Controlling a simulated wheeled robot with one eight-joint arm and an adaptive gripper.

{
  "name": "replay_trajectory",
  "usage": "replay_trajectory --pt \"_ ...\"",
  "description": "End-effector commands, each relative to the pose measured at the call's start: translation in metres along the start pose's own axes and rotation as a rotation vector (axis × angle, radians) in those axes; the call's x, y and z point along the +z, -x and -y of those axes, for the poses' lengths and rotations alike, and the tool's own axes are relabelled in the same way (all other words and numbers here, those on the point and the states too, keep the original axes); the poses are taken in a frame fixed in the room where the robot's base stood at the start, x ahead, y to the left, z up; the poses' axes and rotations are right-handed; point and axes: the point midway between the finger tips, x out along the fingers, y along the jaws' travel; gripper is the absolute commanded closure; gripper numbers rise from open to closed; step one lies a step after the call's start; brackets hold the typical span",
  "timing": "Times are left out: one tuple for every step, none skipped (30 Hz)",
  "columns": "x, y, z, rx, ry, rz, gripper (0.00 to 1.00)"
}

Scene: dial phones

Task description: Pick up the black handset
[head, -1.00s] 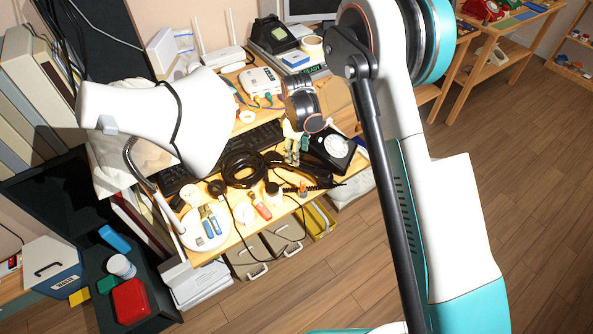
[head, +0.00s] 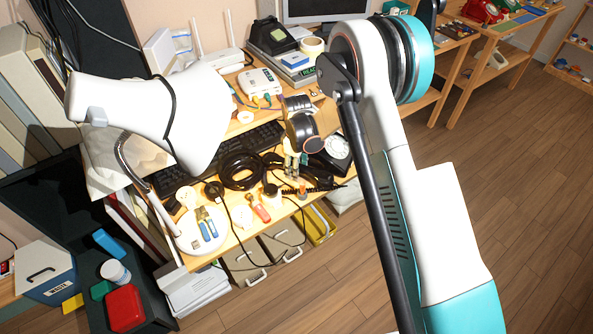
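The black handset (head: 318,181) lies at the front edge of the wooden desk, with its coiled cord close beside it. My gripper (head: 296,170) is over the near part of the handset, its small green-tipped fingers pointing down. The fingers look apart with a gap between them. I cannot tell whether they touch the handset, and they hide part of it. A black dial phone (head: 337,148) with a white dial sits just to the right, partly hidden behind my arm.
A black cable coil (head: 241,169) and a keyboard (head: 246,145) lie to the left. A white lamp (head: 150,110) overhangs the desk's left side. A white router (head: 260,82) is at the back. Floor is clear at right.

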Motion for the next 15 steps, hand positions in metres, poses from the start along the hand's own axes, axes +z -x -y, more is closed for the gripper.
replay_trajectory --pt "0.0 0.0002 0.0 0.0 0.0 0.0 0.64" --pt "0.0 0.0002 0.0 0.0 0.0 0.0 0.7" --pt "0.0 0.0002 0.0 0.0 0.0 0.0 0.79" --pt "0.0 0.0002 0.0 0.0 0.0 0.0 0.86" --pt "0.0 0.0002 0.0 0.0 0.0 0.0 0.93" --pt "0.0 0.0002 0.0 0.0 0.0 0.0 1.0" --pt "0.0 0.0002 0.0 0.0 0.0 0.0 1.0" --pt "0.0 0.0002 0.0 0.0 0.0 0.0 1.0" --pt "0.0 0.0005 0.0 0.0 0.0 0.0 1.0" --pt "0.0 0.0005 0.0 0.0 0.0 0.0 1.0" --pt "0.0 0.0005 0.0 0.0 0.0 0.0 1.0" --pt "0.0 0.0005 0.0 0.0 0.0 0.0 1.0" --pt "0.0 0.0005 0.0 0.0 0.0 0.0 1.0" --pt "0.0 0.0005 0.0 0.0 0.0 0.0 1.0" --pt "0.0 0.0008 0.0 0.0 0.0 0.0 1.0"
